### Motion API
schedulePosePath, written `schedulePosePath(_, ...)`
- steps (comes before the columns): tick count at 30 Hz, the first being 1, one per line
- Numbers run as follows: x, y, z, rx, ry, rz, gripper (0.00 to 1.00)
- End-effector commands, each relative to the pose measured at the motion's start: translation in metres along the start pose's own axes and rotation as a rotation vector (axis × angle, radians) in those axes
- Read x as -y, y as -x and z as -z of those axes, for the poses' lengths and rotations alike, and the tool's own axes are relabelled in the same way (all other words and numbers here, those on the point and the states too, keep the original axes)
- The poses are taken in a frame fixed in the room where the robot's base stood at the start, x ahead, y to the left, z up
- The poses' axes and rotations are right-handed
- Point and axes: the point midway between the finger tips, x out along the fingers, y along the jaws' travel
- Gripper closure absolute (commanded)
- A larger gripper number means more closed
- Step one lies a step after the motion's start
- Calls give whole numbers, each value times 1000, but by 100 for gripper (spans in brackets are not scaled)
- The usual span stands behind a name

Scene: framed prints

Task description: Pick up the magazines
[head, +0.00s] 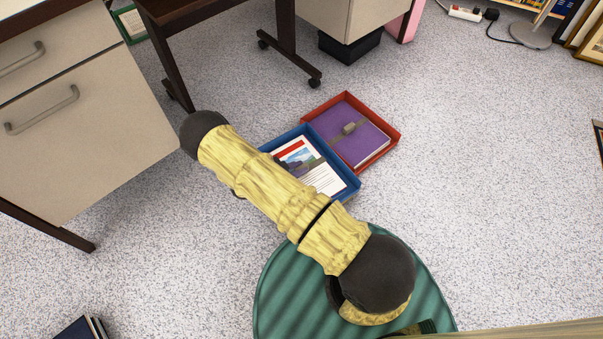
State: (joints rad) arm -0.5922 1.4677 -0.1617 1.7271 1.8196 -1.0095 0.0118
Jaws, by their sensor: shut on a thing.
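What looks like a magazine or printed sheet, with a red band, a picture and lines of text (323,178), lies in a blue tray (347,193) on the floor near the middle of the head view. My arm crosses in front of the tray's left side and hides part of it. I cannot tell whether more than one magazine lies there. My gripper is not in view, so I cannot see what it holds.
A red tray (394,135) with a purple strapped notebook (352,140) adjoins the blue tray. A drawer cabinet (85,110) stands left and a dark wheeled desk leg (285,40) behind. A dark book (80,328) lies bottom left.

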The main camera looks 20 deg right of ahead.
Motion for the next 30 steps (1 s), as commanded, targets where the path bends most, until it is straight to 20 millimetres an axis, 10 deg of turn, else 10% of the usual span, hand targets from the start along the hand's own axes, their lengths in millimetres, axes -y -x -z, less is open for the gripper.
schedulePosePath(11,1,4,10,-2,-2,0,100)
schedulePosePath(30,0,38,92,-2,0,-1,100)
